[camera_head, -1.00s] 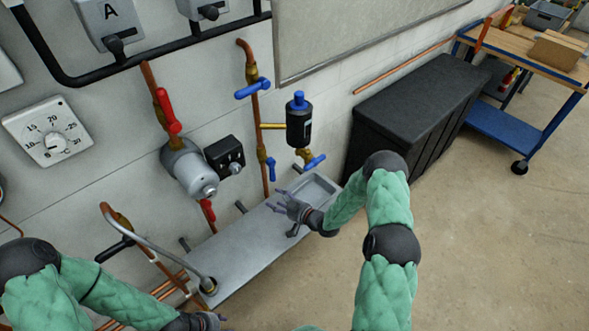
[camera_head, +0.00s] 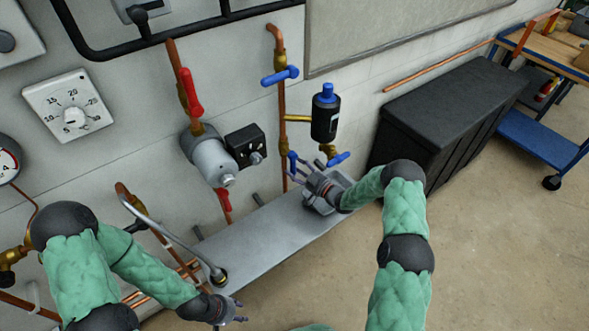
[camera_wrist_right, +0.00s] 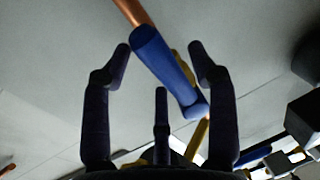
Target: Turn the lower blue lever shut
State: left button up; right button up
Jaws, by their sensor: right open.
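The lower blue lever (camera_head: 292,162) sits on the vertical copper pipe (camera_head: 282,118) and lies roughly along it. My right gripper (camera_head: 303,177) is open just in front of and below this lever. In the right wrist view, the blue lever (camera_wrist_right: 165,70) lies between the open fingertips of my right gripper (camera_wrist_right: 160,50), slanted and in line with the pipe; I cannot tell whether any finger touches it. My left gripper (camera_head: 240,310) is low at the bottom, away from the lever, and its fingers are too small to read.
The upper blue lever (camera_head: 280,75) crosses the same pipe. Another blue lever (camera_head: 338,158) is under the black cylinder (camera_head: 325,118). A grey pump (camera_head: 212,160) and red lever (camera_head: 190,92) are to the left. A metal tray (camera_head: 265,230) runs below; a black chest (camera_head: 440,115) stands right.

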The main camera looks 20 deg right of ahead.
jog(key=shift+w+a, duration=0.35)
jog(key=shift+w, duration=0.2)
grip_shut()
